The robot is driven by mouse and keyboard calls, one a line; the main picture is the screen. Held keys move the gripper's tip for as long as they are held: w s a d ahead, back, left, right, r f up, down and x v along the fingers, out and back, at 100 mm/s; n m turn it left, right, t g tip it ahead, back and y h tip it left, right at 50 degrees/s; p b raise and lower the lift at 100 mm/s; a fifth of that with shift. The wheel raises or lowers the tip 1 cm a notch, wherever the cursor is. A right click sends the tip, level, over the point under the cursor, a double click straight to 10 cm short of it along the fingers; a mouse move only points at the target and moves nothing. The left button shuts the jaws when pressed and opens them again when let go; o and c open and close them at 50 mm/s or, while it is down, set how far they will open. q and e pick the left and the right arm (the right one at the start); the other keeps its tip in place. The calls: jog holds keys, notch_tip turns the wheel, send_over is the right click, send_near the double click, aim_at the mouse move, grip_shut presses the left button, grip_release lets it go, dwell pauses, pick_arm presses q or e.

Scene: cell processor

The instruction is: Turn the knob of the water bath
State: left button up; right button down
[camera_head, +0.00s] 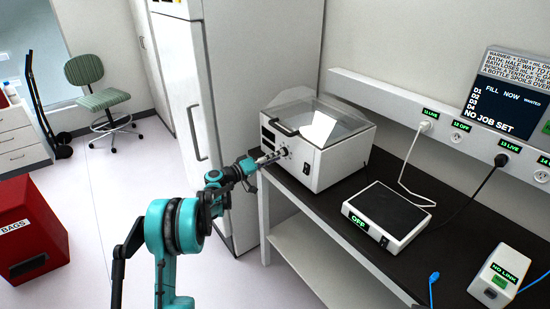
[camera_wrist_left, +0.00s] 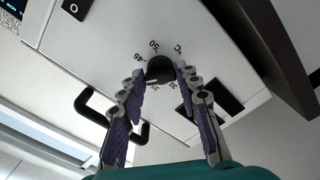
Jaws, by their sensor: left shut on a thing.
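The water bath (camera_head: 335,157) is a white box with a clear lid, standing at the far left end of the dark bench. Its front panel (camera_wrist_left: 115,35) fills much of the left wrist view. The black round knob (camera_wrist_left: 159,69) sits on that panel, ringed by printed numbers. My left gripper (camera_head: 280,154) reaches the panel from the left. In the left wrist view its two fingertips (camera_wrist_left: 160,74) lie on either side of the knob, shut on it. In the head view the gripper hides the knob. My right gripper is not in view.
A flat device marked OFF (camera_head: 390,213) stands on the bench (camera_head: 330,208) to the right of the bath. A NO LINK box (camera_head: 498,277) is farther right. Cables run to wall sockets. A tall white cabinet (camera_head: 235,90) stands behind my left arm. A red bin (camera_head: 30,228) is at left.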

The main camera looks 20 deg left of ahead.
pick_arm(q)
jog(key=shift+f+m, duration=0.15)
jog(key=shift+m, duration=3.55)
jog(key=o, duration=1.1)
jog(key=shift+w, duration=0.1)
jog(key=shift+a, duration=0.15)
jog(key=v, duration=1.2)
